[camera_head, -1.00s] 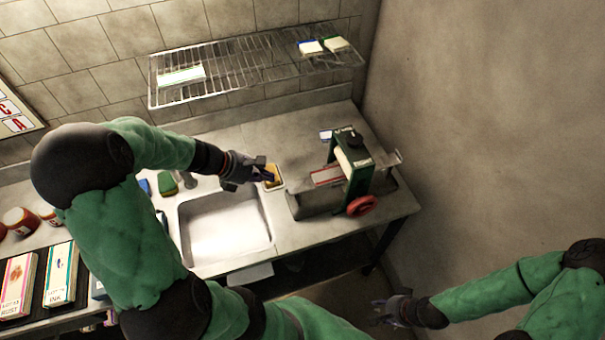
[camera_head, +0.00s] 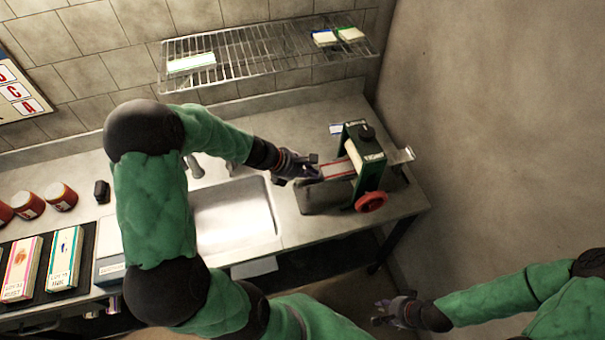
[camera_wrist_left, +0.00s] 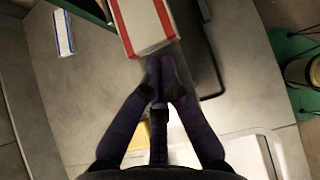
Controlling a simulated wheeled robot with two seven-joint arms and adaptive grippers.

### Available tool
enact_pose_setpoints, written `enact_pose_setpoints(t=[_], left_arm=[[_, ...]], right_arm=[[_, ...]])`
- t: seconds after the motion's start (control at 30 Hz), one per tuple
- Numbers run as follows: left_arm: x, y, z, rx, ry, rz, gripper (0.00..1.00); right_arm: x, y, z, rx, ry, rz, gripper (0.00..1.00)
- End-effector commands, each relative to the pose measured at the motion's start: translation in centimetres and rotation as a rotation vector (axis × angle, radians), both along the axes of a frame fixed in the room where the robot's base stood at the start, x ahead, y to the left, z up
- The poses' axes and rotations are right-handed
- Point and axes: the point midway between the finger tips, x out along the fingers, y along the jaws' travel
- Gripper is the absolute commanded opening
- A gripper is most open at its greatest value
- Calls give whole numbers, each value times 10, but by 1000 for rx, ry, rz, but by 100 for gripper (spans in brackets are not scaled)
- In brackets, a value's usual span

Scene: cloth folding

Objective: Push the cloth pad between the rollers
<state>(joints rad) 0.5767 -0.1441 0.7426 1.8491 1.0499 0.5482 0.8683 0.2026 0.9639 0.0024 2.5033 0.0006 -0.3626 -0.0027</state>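The cloth pad (camera_head: 337,168), flat and white with red edges, lies on the left side of the roller press (camera_head: 362,158). Its far end goes in under the press's green frame; the rollers' grip on it is hidden. In the left wrist view the pad's near end (camera_wrist_left: 148,28) faces my fingers. My left gripper (camera_head: 314,172) is at the pad's left end, with its fingertips (camera_wrist_left: 160,62) drawn together and nothing visible between them. They are close to the end face; contact is unclear. My right gripper (camera_head: 379,312) hangs open and empty, low in front of the counter.
The press has a red handwheel (camera_head: 371,201) and a black top knob (camera_head: 367,132). A sink (camera_head: 235,215) lies left of it. A wire shelf (camera_head: 270,52) hangs above. A small blue-white block (camera_wrist_left: 64,33) lies behind the press. A wall closes the right.

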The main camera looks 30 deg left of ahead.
Motion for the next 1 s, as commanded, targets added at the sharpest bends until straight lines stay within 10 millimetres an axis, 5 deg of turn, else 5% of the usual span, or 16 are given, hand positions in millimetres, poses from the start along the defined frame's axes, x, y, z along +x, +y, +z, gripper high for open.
enact_pose_setpoints(t=[1.0], left_arm=[[16,-12,0,0,0,0,0]], right_arm=[[0,0,2,0,0,0,40]])
